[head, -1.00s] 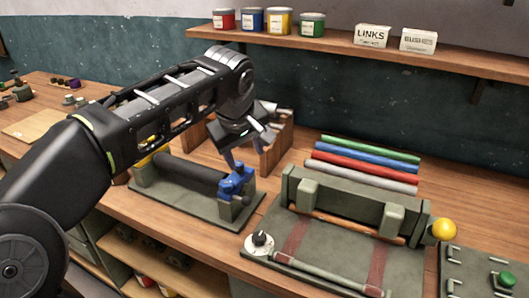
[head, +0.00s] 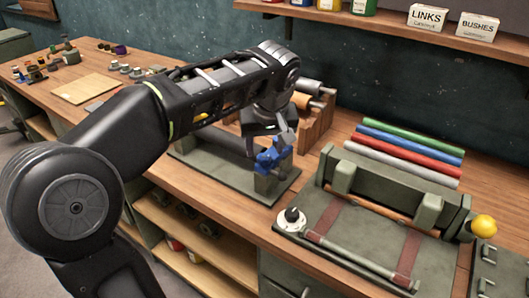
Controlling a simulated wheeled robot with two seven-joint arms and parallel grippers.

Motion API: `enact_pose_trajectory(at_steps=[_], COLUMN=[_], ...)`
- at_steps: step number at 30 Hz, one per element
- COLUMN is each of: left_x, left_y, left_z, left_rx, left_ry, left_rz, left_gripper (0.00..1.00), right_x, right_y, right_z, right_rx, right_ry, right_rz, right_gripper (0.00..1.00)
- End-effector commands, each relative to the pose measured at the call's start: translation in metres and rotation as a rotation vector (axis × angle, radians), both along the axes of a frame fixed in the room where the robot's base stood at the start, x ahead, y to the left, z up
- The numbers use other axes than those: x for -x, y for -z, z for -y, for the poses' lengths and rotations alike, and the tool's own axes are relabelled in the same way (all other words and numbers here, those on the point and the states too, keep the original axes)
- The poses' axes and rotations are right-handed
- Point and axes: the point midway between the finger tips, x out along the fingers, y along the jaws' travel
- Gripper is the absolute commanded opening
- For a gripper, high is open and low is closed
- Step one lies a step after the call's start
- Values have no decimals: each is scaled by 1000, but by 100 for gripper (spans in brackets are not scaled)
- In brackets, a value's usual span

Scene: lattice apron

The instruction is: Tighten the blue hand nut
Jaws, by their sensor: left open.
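The blue hand nut (head: 267,160) sits at the right end of a grey-green fixture that carries a dark roller (head: 218,141). My left gripper (head: 278,141) reaches down over the nut from above and behind. Its fingers are open and close to the nut. I cannot tell whether they touch it. My right gripper is not in view.
A larger green fixture (head: 440,204) with a yellow knob (head: 484,225) stands to the right. Coloured rods (head: 410,141) lie behind it. A wooden rack (head: 316,128) stands just behind my gripper. A shelf (head: 370,22) runs along the wall above.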

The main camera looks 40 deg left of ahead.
Motion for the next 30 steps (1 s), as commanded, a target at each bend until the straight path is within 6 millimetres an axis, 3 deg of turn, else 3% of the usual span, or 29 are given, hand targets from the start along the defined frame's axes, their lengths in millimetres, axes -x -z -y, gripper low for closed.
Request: enact_pose_trajectory(at_steps=[6, 17, 30], left_x=[-7, -9, -9], left_y=[26, 31, 30], left_z=[-7, -9, -8], left_rx=[1, 0, 1], left_ry=[0, 0, 0], left_rz=[-1, 1, 1], left_gripper=[53, 52, 16], right_x=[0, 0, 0], right_y=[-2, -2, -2], right_z=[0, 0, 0], right_rx=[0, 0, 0], right_ry=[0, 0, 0], right_rz=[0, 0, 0], right_gripper=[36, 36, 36])
